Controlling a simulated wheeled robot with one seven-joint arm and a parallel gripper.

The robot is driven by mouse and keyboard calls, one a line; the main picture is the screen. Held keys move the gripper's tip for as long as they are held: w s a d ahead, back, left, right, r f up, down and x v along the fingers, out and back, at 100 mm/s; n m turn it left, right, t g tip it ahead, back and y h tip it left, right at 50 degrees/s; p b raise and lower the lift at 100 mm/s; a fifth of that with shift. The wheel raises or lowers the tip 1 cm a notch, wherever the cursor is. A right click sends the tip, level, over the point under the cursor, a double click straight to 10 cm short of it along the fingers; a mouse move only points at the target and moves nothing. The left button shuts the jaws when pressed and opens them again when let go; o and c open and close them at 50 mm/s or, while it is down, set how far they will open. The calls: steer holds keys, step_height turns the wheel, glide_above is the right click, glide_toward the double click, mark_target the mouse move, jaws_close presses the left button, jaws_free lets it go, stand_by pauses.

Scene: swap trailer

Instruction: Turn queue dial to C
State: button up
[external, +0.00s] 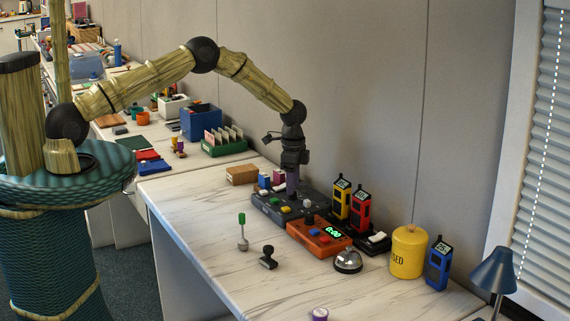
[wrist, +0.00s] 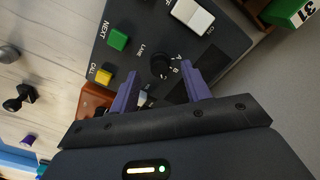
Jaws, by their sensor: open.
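The console (wrist: 140,25) also bears a green NEXT button (wrist: 118,39), a yellow CALL button (wrist: 104,78) and a white rocker switch (wrist: 192,16). My gripper (wrist: 160,72) is open, its purple fingers on either side of the dial in the picture; contact cannot be told. In the external view my gripper (external: 292,190) points down over the console (external: 266,207).
An orange timer (external: 318,240) adjoins the console's front. Yellow (external: 341,199) and red (external: 361,210) handsets stand behind. A bell (external: 347,261), a yellow canister (external: 407,254) and a blue handset (external: 438,266) are to the right. A green-topped lever (external: 242,233) and a black stamp (external: 268,257) stand in front.

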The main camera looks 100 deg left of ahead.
steer(key=shift+f, duration=1.1)
steer(key=shift+c, duration=0.4)
steer(key=c, duration=0.9)
steer(key=shift+n+b, duration=0.4)
steer(key=shift+n, duration=0.1)
steer(key=o, duration=1)
